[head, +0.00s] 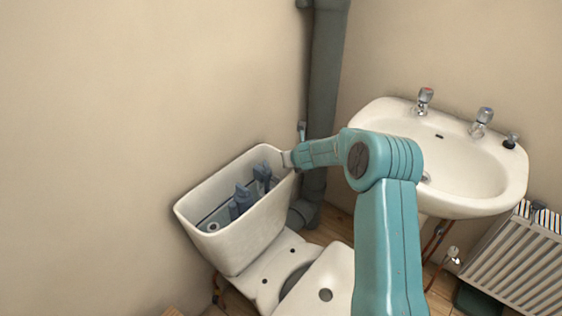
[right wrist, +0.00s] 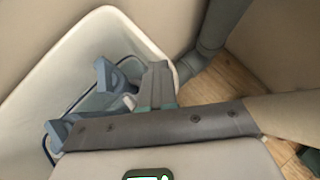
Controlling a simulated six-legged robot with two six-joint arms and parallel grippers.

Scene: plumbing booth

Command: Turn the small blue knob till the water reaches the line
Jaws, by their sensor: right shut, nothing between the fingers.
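The open white cistern (head: 245,238) stands against the wall with its lid off; its white wall also shows in the right wrist view (right wrist: 60,55). Inside are a blue-grey fill valve part (head: 262,174) and a taller blue-grey part (head: 240,200). In the right wrist view, blue-grey parts (right wrist: 106,76) lie left of my fingers. I cannot pick out which piece is the small knob, and the water level and line are not clear. My right gripper (head: 287,159) is shut and empty at the cistern's right rim. Its fingers show in the right wrist view (right wrist: 157,84). My left gripper is out of view.
A white basin (head: 470,180) with two taps is on the right wall. A grey waste pipe (head: 322,100) runs down the corner behind my right gripper. A radiator (head: 520,260) stands at the far right.

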